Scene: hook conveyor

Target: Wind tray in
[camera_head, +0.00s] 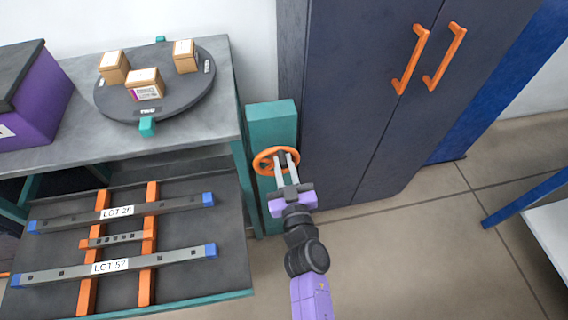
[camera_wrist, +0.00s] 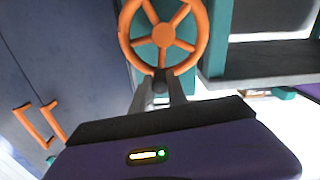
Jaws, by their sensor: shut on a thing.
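An orange handwheel (camera_head: 262,168) with spokes is mounted on a teal post (camera_head: 272,125) at the right end of the grey bench. It also shows in the wrist view (camera_wrist: 165,35), at the top middle. My gripper (camera_head: 285,158) is shut at the near side of the wheel. In the wrist view, its fingers (camera_wrist: 160,90) close around a dark knob (camera_wrist: 160,76) at the wheel's rim. A dark tray (camera_head: 205,262) with a teal front edge sits low at left, extending out from under the bench. It carries orange rails and two grey bars labelled LOT 26 and LOT 57.
A round dark turntable (camera_head: 185,95) with three small boxes stands on the bench (camera_head: 60,140), beside a purple box (camera_head: 40,95). A dark cabinet (camera_head: 370,100) with orange handles stands close right of the post. The floor (camera_head: 400,250) at front right is clear.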

